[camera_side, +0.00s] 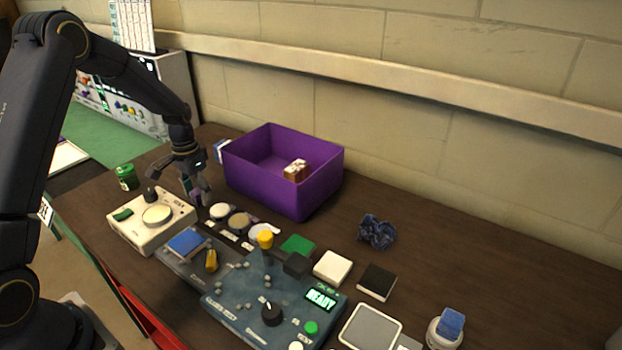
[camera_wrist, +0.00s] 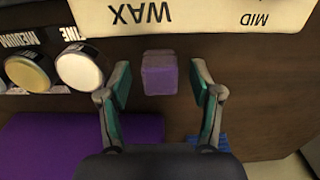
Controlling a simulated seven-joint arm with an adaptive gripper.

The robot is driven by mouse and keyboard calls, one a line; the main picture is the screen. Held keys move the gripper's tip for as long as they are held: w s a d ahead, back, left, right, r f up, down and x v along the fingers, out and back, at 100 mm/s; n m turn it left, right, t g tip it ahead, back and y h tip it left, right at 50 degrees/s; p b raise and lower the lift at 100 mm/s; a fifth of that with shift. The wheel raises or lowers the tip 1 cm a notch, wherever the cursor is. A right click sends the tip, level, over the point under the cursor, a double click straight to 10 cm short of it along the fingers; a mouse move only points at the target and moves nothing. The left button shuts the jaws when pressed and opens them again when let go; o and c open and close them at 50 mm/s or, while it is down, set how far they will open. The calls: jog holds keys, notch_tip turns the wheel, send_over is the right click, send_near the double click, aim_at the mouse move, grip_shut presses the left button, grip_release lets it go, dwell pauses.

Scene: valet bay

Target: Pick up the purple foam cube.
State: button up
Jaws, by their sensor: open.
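The purple foam cube (camera_wrist: 159,74) lies on the dark wooden table in the wrist view, in front of the gap between my fingertips. My gripper (camera_wrist: 161,84) is open, with one teal-padded finger on each side of the cube and space between. In the side view my gripper (camera_side: 196,192) points down at the table between the cream control box and the purple bin. The cube is mostly hidden by the fingers there, and I cannot make it out clearly.
The cream box (camera_side: 152,222) stands close beside my gripper. The purple bin (camera_side: 268,187) holds a small brown-and-white box (camera_side: 296,171). Round pads (camera_side: 239,221) lie near my gripper. A blue control panel (camera_side: 240,306) fills the front. A green can (camera_side: 127,177) stands at left.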

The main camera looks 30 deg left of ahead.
jog(key=c, duration=0.9)
jog(key=shift+c, duration=0.2)
